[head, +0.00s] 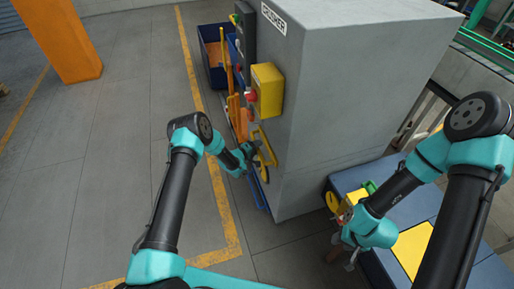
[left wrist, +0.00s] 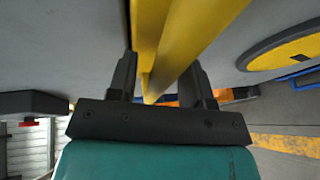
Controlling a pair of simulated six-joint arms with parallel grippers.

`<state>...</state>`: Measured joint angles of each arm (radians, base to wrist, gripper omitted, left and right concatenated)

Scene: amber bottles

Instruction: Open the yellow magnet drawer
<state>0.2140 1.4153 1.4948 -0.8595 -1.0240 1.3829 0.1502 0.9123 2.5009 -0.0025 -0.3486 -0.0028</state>
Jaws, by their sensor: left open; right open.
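A yellow bar handle (head: 266,146) stands out from the left face of the tall grey machine (head: 340,110); I take it to be that of the yellow magnet drawer. My left gripper (head: 250,156) is at this handle. In the left wrist view the yellow bar (left wrist: 185,40) runs between the two spread fingers of my left gripper (left wrist: 162,78). The fingers stand on either side of it; whether either touches it I cannot tell. The drawer's outline is not clear. My right gripper (head: 350,257) is low at the right, beside the blue bench, well away from the handle, and only partly visible.
A yellow box (head: 267,90) with a red button is above the handle. A blue bin (head: 213,62) stands farther back along the machine. A blue bench (head: 415,205) is at the right. A yellow and black disc (left wrist: 285,48) is near the left gripper.

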